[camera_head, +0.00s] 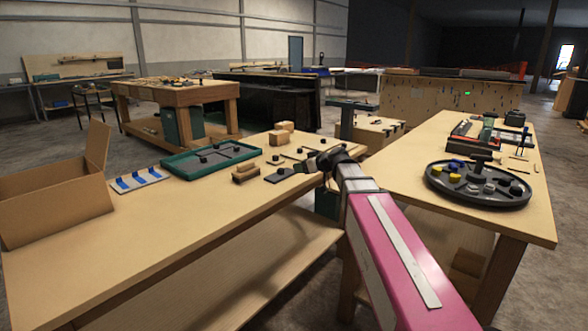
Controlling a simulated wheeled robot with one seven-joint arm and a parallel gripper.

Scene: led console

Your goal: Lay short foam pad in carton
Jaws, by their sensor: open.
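An open cardboard carton (62,212) stands at the left end of the near wooden table, with a flap raised; its inside floor is hidden. My gripper (297,168) is at the end of my pink arm, over the right part of that table, far from the carton. It is open and small in view. A dark flat piece (277,177) lies on the table just left of the gripper; I cannot tell whether it is the short foam pad or whether the fingers touch it. No other piece is clearly a foam pad.
A white strip with blue pieces (138,180) and a green-rimmed tray (185,172) lie between carton and gripper. Wooden blocks (245,173) stand near the gripper. The right table carries a black round tray (470,195) with knobs. The near table's front left is bare.

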